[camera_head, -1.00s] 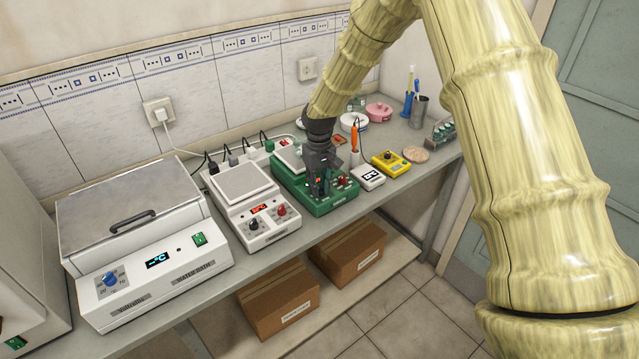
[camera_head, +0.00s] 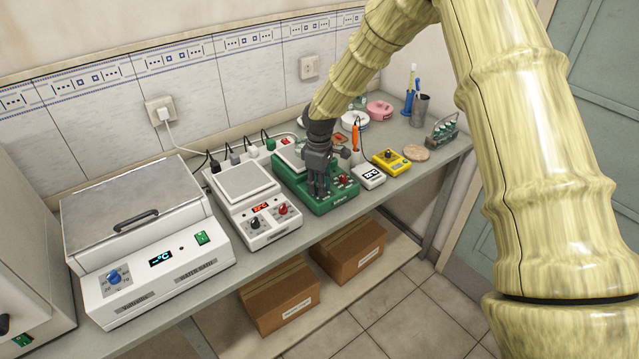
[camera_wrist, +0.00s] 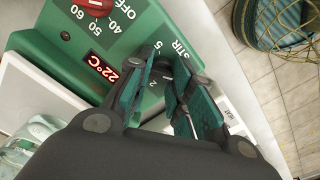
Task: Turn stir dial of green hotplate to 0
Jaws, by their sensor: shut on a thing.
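The green hotplate (camera_head: 345,197) stands on the bench with its front panel towards the aisle. It also shows in the wrist view (camera_wrist: 48,50), with a red 22°C display (camera_wrist: 103,67), a STIR label (camera_wrist: 180,47) and a red dial (camera_wrist: 97,4) beside temperature marks. My gripper (camera_head: 319,192) points down onto the left part of the front panel. In the wrist view its fingers (camera_wrist: 166,62) straddle the spot below the STIR label and are shut on the stir dial.
A white hotplate (camera_head: 256,223) stands close on the left, with a water bath (camera_head: 185,262) beyond it. A small white meter (camera_head: 369,176) and a yellow device (camera_head: 391,161) stand on the right. The bench's front edge lies just ahead of the hotplate.

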